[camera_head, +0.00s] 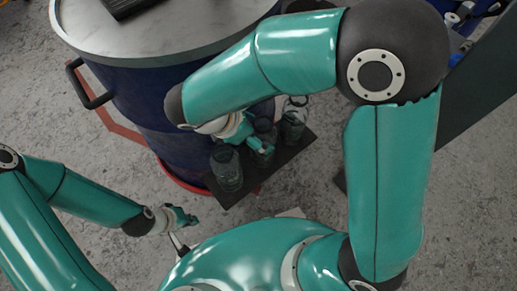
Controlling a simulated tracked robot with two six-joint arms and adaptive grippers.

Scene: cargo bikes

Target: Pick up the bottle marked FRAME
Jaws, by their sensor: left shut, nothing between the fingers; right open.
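Three dark, see-through bottles stand in a row: a near-left bottle (227,170), a middle bottle (265,128) and a far-right bottle (294,122). I cannot read a marking on any of them, so I cannot tell which is marked FRAME. My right gripper (260,147) is open at the middle bottle and partly covers it; I cannot tell whether it touches. My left gripper (188,218) is shut and empty, low at the left, apart from the bottles.
The bottles stand on a dark board (252,187). A large blue drum (130,98) with a metal top (190,32) and a black side handle (88,86) stands behind and to the left. Speckled grey floor shows around; a dark panel (465,100) is at the right.

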